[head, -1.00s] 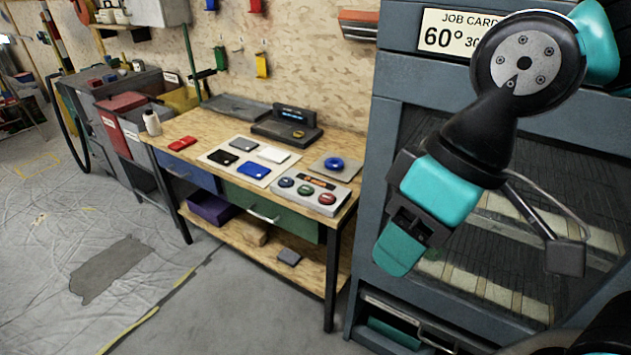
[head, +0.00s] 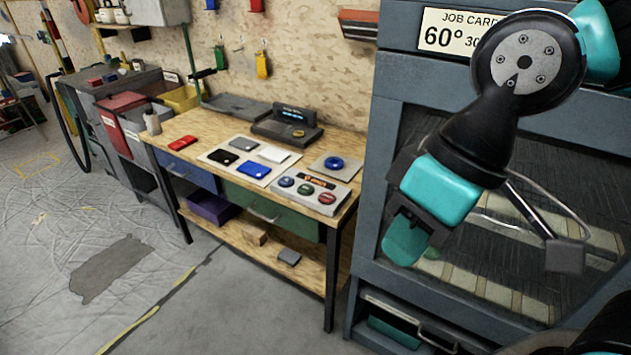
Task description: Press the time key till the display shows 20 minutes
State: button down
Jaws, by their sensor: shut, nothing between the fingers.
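A light grey control box (head: 340,197) lies at the front right of the wooden bench. It has a small orange display (head: 317,181) and a row of round keys: a blue key (head: 287,182), a green key (head: 305,189) and a red key (head: 327,198). The key labels and display digits are too small to read, so I cannot tell which is the time key. My gripper (head: 403,242) hangs to the right of the bench, before the grey cabinet, pointing down. It is shut and empty, well apart from the keys.
A large grey cabinet (head: 388,130) with a job card (head: 459,34) reading 60° stands at right. A dark device (head: 287,125) with a lit display, a blue round knob (head: 333,163) on a plate, and coloured pads share the bench. The floor in front is clear.

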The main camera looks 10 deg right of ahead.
aim_at(284, 180)
jog(key=k, duration=0.55)
jog(key=u, duration=0.8)
jog(key=i, duration=1.75)
jog(key=z, duration=0.55)
